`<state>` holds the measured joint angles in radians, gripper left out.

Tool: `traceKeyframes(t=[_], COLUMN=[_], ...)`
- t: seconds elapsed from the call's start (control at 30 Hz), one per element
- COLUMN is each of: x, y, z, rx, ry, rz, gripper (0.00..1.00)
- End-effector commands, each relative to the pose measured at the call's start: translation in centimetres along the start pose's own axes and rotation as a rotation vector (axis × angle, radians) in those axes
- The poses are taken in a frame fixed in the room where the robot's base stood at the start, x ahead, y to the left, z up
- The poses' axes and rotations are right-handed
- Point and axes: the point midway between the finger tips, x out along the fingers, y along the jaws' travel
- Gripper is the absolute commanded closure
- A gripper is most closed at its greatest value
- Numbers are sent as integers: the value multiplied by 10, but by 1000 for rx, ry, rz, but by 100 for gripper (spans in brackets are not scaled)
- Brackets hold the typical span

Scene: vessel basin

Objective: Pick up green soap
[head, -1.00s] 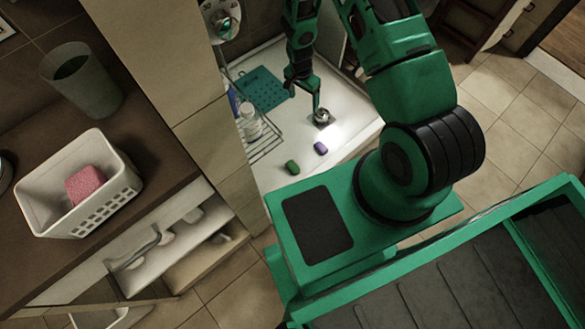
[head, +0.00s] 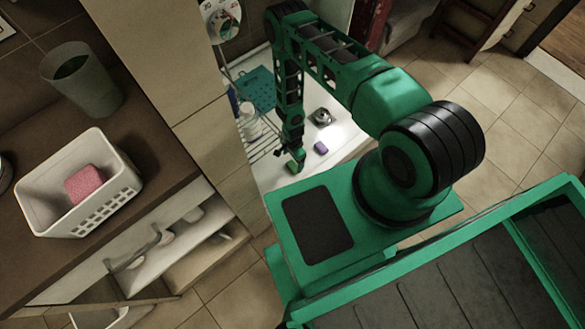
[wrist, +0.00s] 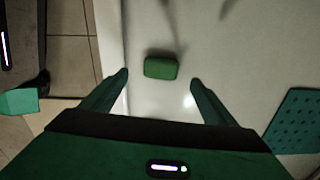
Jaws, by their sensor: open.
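The green soap (wrist: 161,67) lies on the white basin floor (wrist: 230,45) in the wrist view. My gripper (wrist: 160,76) is open, with one finger to the left of the soap and one to the right. The soap shows between the fingertips and touches neither finger in this view. In the head view my gripper (head: 298,156) is low over the near part of the basin, and the green soap (head: 293,168) is partly hidden by it.
A purple soap (head: 321,148) lies just right of my gripper, and a round metal drain (head: 321,116) is behind it. A teal mat (head: 257,88) and a wire rack (head: 264,147) with bottles are at the left. A basket (head: 120,200) stands on the counter.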

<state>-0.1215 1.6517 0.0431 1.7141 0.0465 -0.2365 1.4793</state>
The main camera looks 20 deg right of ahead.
Motion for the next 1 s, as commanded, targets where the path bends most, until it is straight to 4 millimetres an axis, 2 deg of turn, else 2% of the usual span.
traceKeyframes(t=[0.1,0.37,0.7,1.0], x=[14,30,70,74], y=[0,-1,-3,-3], z=[0,-1,-5,-4], rx=[-1,-2,-2,-2], ry=[0,-1,0,-1], rz=[0,-1,0,0], gripper=[20,20,20,20])
